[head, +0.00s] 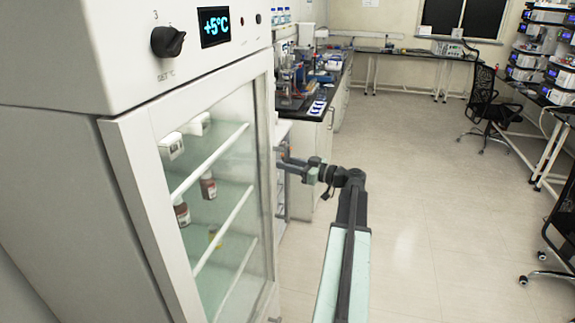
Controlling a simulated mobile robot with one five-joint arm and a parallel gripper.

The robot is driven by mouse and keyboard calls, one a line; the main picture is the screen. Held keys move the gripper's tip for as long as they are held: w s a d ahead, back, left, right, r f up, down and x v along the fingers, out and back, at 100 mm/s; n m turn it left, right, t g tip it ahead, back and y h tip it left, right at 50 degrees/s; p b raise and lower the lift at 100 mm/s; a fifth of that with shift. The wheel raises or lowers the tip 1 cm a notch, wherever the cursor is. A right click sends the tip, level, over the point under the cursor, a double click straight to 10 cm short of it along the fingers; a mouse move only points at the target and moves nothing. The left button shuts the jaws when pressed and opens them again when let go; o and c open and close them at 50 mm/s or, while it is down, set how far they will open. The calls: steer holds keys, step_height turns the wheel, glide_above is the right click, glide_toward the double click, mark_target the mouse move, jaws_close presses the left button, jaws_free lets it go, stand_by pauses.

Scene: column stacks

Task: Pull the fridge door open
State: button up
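The fridge (60,190) is a tall white cabinet filling the left of the head view. Its door (135,175) has a white frame and a large glass pane (232,165), and looks shut, with no clear gap along its frame. My gripper (282,160) is at the door's right edge, about halfway up, pointing left towards it. Its fingertips are small and partly merge with the door edge. I cannot tell whether they touch the door or hold a handle. No handle shows clearly.
Shelves inside hold small bottles (208,186). A dial (167,41) and a +5°C display (214,26) are above the door. A lab bench (330,100) stands beyond the fridge. Open floor (430,190) lies to the right, with office chairs (490,105) along the right side.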

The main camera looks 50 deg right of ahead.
jaws_close()
stand_by(1.1)
